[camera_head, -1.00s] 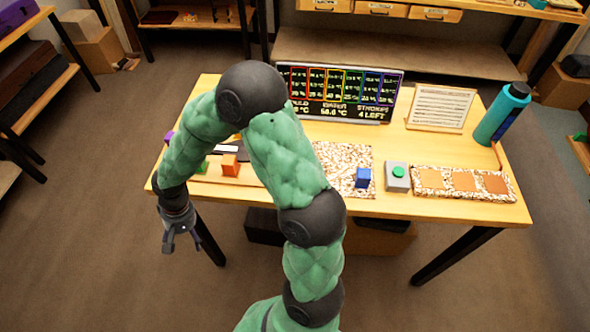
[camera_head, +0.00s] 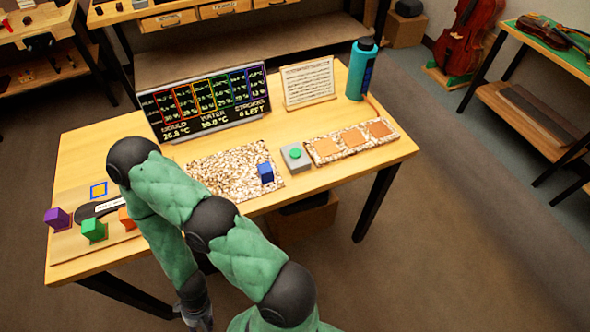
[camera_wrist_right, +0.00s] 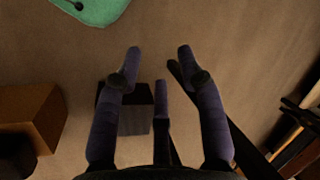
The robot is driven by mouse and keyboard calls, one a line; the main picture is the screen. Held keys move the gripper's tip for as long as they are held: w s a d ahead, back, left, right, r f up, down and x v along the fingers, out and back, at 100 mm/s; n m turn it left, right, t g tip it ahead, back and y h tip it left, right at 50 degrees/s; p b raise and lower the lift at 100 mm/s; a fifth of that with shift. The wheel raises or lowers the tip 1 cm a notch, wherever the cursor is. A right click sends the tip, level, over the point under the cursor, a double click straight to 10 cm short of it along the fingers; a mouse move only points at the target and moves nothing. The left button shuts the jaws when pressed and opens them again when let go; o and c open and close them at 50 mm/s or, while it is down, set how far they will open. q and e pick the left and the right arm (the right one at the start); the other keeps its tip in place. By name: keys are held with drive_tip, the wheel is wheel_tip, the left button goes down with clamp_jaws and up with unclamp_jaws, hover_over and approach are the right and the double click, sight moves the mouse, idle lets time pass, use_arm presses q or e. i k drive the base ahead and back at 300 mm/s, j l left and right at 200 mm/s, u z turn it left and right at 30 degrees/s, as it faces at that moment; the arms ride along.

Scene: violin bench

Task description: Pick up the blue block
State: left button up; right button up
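The blue block (camera_head: 265,173) stands on the right part of a speckled, wood-chip-like mat (camera_head: 222,172) on the bench. In the head view my right arm rises from the bottom and bends down in front of the bench. Its gripper (camera_head: 198,318) is at the bottom edge, partly cut off, well away from the blue block. The right wrist view shows the right gripper (camera_wrist_right: 160,75) open, with its fingers apart and nothing between them, above the floor. The blue block is not in that view. My left gripper is not in view.
Purple (camera_head: 58,218), green (camera_head: 94,229) and orange (camera_head: 127,218) blocks stand at the bench's left. A grey box with a green button (camera_head: 296,156) sits right of the blue block. Behind are a display (camera_head: 208,101) and a teal bottle (camera_head: 361,70). Boxes stand under the bench.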

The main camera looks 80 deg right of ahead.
sight(266, 172)
drive_tip(key=z, duration=0.45)
drive_tip(key=l+z, duration=0.1)
drive_tip(key=z, duration=0.8)
drive_tip(key=i+l+z, duration=0.1)
drive_tip(key=z, duration=0.75)
drive_tip(key=l+u, duration=0.1)
drive_tip(key=u, duration=0.35)
drive_tip(key=l+u, duration=0.15)
drive_tip(key=u, duration=0.25)
drive_tip(key=l+u, duration=0.1)
drive_tip(key=u, duration=0.35)
drive_tip(key=l+u, duration=0.1)
drive_tip(key=u, duration=0.3)
